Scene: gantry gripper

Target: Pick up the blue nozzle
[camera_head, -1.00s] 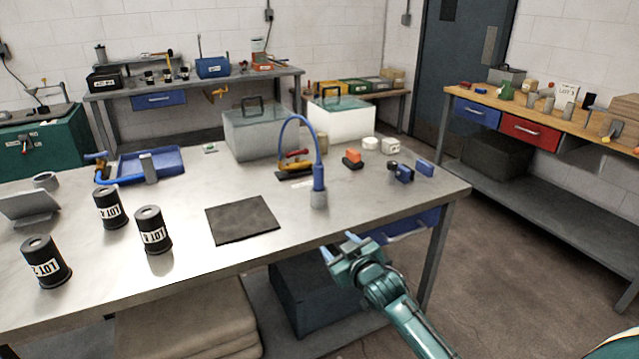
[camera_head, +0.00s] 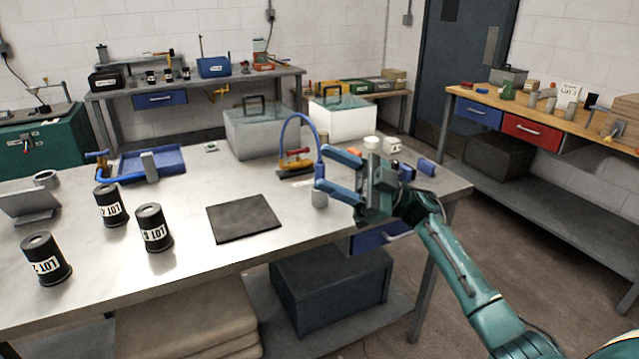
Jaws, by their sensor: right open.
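The blue nozzle (camera_head: 320,171) stands upright in a small grey holder (camera_head: 319,200) on the metal workbench, right of its middle. A thin blue hose (camera_head: 290,122) arches from its top back to a yellow fitting with a red handle. My right gripper (camera_head: 324,170) comes in from the right above the bench. Its two blue fingers are apart and point left at the nozzle. The fingertips overlap the nozzle's upper and lower parts in the picture; I cannot tell whether they touch it. My left gripper is not in view.
A dark mat (camera_head: 243,218) and several black LOT canisters (camera_head: 153,229) are on the bench to the left. Clear-lidded boxes (camera_head: 262,135) stand behind the nozzle. A blue block (camera_head: 427,167) and other small items lie behind my right gripper. The bench front is clear.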

